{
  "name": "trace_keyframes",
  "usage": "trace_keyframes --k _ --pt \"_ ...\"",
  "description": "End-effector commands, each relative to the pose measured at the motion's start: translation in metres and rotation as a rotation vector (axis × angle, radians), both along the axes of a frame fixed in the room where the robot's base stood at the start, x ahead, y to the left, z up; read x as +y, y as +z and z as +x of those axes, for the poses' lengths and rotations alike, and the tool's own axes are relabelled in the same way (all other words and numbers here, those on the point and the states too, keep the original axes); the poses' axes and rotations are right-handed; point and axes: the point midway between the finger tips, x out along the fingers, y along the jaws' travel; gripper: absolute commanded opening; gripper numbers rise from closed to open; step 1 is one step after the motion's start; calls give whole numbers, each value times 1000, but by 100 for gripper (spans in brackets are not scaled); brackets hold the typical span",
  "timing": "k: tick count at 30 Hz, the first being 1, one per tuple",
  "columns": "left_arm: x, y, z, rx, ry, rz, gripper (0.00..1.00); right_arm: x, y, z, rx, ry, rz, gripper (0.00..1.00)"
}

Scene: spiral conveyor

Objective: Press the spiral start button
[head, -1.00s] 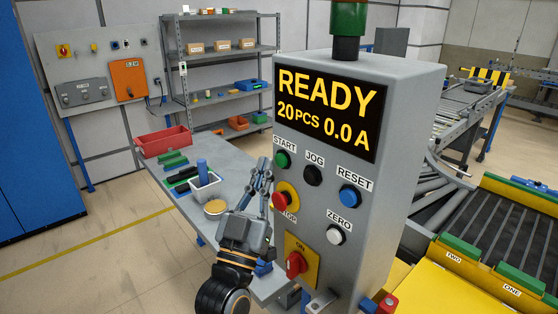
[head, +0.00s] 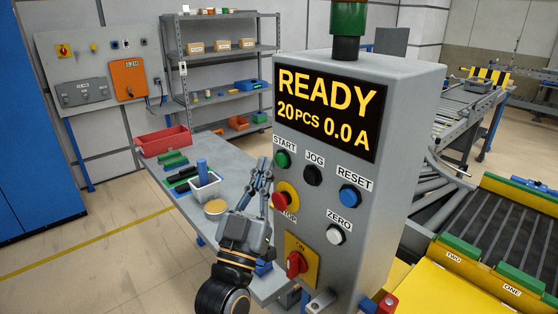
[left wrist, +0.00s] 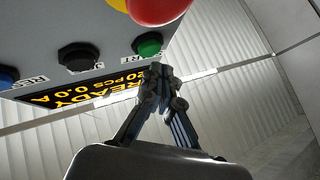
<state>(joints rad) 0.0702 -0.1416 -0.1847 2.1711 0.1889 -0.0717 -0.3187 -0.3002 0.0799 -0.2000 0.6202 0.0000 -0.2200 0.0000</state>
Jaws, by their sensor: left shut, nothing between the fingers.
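The grey control box shows a lit display (head: 327,110) reading READY, 20 PCS, 0.0 A. The green START button (head: 282,158) is at the upper left of its panel; it also shows in the left wrist view (left wrist: 148,44), upside down. My left gripper (head: 265,163) is shut and empty, pointing up, just left of the START button in the head view. In the left wrist view its fingertips (left wrist: 154,74) lie just below the green button in the picture. I cannot tell whether they touch the panel. My right gripper is not in view.
Near START are the black JOG button (head: 313,175), red stop button (head: 283,200), blue RESET button (head: 349,196) and white ZERO button (head: 335,234). A yellow-backed ON switch (head: 297,264) is below. A workbench (head: 235,171) stands behind, left of the box.

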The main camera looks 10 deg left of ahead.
Motion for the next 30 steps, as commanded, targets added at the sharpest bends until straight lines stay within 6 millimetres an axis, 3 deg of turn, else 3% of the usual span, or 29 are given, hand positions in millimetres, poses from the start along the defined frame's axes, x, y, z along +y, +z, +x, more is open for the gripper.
trace_keyframes --k 30 --pt "-7 1 9 -1 0 0 0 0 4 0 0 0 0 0"
